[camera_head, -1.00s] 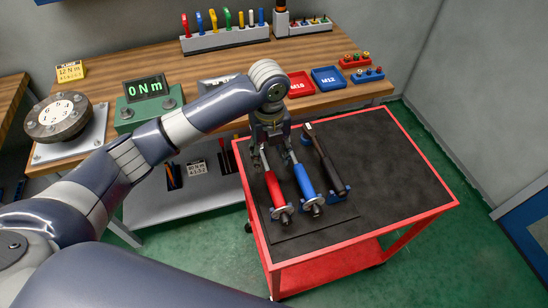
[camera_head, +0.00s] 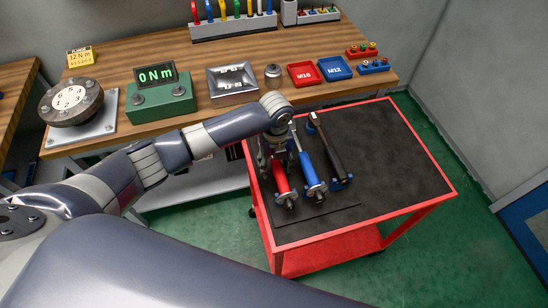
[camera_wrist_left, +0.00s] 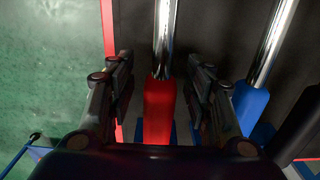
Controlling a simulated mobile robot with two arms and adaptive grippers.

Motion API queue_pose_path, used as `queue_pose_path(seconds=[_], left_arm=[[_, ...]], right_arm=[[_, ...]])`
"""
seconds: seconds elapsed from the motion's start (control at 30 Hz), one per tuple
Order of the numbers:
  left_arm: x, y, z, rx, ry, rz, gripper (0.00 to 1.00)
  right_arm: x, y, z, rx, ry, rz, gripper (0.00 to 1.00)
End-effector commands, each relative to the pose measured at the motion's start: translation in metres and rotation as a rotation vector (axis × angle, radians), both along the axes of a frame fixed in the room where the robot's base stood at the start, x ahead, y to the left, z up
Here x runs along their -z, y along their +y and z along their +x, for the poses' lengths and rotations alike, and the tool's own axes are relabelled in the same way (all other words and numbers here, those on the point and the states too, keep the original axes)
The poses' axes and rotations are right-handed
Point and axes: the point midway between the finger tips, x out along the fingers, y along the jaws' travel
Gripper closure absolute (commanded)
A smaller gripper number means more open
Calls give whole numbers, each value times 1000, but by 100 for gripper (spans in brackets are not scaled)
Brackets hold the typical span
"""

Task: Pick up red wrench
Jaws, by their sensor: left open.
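The red wrench (camera_head: 282,184) lies on the black top of the red cart, leftmost of three wrenches. In the left wrist view its red grip (camera_wrist_left: 160,108) and chrome shaft lie between the two open fingers of my left gripper (camera_wrist_left: 160,85). The fingers stand on either side of the grip, with gaps showing. In the head view my left gripper (camera_head: 272,165) is over the upper part of the red wrench and hides it. My right gripper does not show.
A blue wrench (camera_head: 309,172) lies close on the right, and a black one (camera_head: 329,151) beyond it. The cart top (camera_head: 390,160) is bare to the right. The wooden bench behind holds a green torque display (camera_head: 160,98), a dial device (camera_head: 74,103) and red and blue trays.

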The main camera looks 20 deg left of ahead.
Motion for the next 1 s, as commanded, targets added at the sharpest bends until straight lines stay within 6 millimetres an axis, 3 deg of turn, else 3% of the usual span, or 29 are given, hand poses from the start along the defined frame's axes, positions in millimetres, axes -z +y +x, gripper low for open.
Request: queue_pose_path(seconds=[0.07, 0.1, 0.3, 0.77, 1.0], left_arm=[[0, 0, 0, 0, 0, 0, 52], [0, 0, 0, 0, 0, 0, 57], [0, 0, 0, -1, -1, 1, 100], [-6, 0, 2, -1, -5, -2, 100], [-30, 0, 3, 0, -7, -2, 100]], right_arm=[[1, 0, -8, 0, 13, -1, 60], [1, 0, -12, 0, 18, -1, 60], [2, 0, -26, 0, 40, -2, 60], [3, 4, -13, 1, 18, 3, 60], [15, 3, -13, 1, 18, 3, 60]])
